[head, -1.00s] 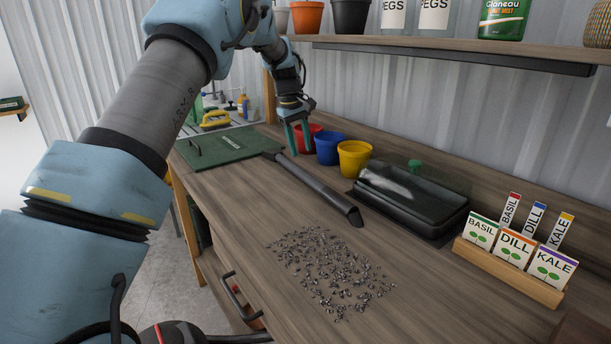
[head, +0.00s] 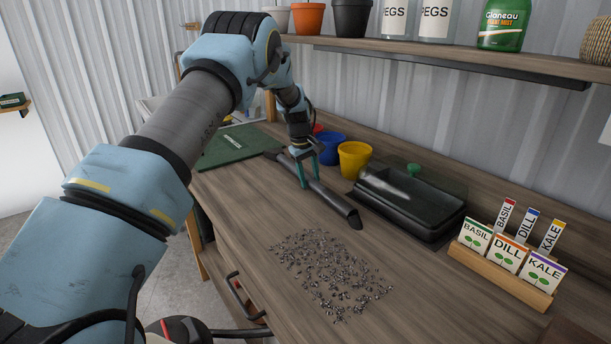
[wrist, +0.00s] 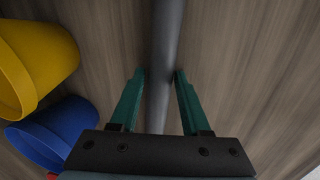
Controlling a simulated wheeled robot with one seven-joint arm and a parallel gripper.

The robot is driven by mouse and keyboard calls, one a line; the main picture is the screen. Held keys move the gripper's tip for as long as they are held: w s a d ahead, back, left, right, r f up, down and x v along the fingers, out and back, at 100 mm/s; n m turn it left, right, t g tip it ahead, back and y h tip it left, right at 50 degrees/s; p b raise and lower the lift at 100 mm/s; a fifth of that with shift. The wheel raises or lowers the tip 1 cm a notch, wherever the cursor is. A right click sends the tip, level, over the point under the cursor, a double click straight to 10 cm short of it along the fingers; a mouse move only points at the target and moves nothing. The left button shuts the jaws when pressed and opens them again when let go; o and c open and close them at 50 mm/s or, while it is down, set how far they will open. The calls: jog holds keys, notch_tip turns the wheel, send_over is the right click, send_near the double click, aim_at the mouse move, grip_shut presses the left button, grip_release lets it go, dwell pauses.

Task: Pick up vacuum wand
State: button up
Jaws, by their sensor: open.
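The vacuum wand (head: 334,202) is a dark tube lying on the wooden bench, with a slanted open end toward the front right. Its far end lies near the green mat. My gripper (head: 309,186) is over the wand's middle-to-far part, pointing down. In the wrist view, the wand (wrist: 164,62) runs between the two green fingers of my gripper (wrist: 160,74). The fingers are open, one on each side of the tube, with small gaps visible. I cannot tell exactly how far down they reach.
A yellow pot (head: 354,161) and a blue pot (head: 331,149) stand close behind the wand. A black lidded tray (head: 408,205) is to its right. Dark debris (head: 330,275) is scattered in front. Seed packets in a wooden holder (head: 503,275) stand far right. A shelf (head: 450,58) overhangs the back.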

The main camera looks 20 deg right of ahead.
aim_at(309, 177)
grip_shut()
dwell(0.3)
jog(key=shift+r, duration=0.15)
notch_tip(309, 177, up, 10)
jog(key=b, duration=0.3)
jog(key=shift+c, duration=1)
grip_release()
grip_shut()
